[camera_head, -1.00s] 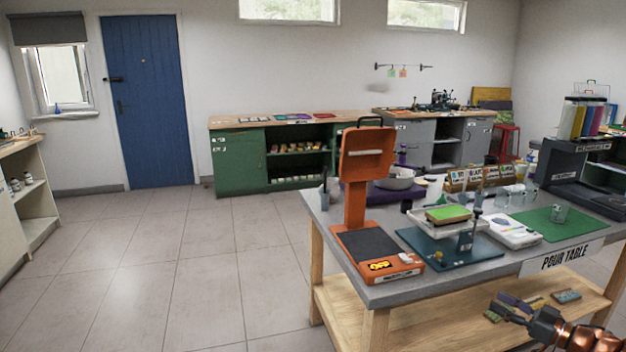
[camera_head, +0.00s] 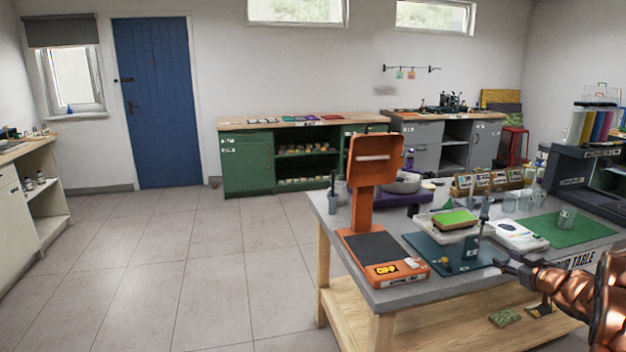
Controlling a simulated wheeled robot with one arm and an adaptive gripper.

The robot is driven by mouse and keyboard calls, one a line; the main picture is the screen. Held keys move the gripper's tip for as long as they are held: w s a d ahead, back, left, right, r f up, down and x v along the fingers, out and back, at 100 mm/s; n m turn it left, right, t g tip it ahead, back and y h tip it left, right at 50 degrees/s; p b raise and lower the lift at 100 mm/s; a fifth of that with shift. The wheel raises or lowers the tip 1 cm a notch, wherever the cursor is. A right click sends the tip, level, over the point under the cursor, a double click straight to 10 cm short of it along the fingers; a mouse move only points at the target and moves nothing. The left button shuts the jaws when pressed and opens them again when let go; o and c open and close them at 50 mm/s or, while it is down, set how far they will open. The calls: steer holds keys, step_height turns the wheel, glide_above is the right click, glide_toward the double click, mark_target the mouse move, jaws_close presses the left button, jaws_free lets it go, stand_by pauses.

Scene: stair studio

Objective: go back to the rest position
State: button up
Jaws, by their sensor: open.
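My gripper (camera_head: 507,265) is at the lower right, at the end of my copper-coloured arm. It is in front of the near edge of the grey-topped pour table (camera_head: 398,296), about level with its top. The jaws are open and I see nothing between them. The fingertips look small and dark at this distance. My arm covers part of the "POUR TABLE" sign (camera_head: 583,258).
The table bears an orange stand (camera_head: 372,185), a teal board (camera_head: 430,250), a white scale (camera_head: 517,236) and a green mat (camera_head: 572,232). The tiled floor (camera_head: 190,265) at left is clear. Green cabinets (camera_head: 247,165) stand behind.

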steer(key=s+a+r+m+g+h+p, duration=0.3)
steer(key=s+a+r+m+g+h, duration=0.25)
steer(key=s+r+h, duration=0.35)
steer(key=s+a+f+g+y+p, duration=0.1)
steer(key=s+a+g+y, duration=0.1)
steer(key=s+a, duration=0.8)
steer(key=s+a+f+n+g+y+p, duration=0.1)
steer(key=s+a+g, duration=0.4)
steer(key=s+a, duration=0.5)
steer(key=s+a+f+g+y+p, duration=0.1)
steer(key=s+a+g+y, duration=0.3)
steer(key=s+a, duration=0.6)
steer(key=s+f+y, duration=0.1)
steer(key=s, duration=0.9)
steer(key=shift+a+f, duration=0.3)
steer(key=shift+f, duration=0.1)
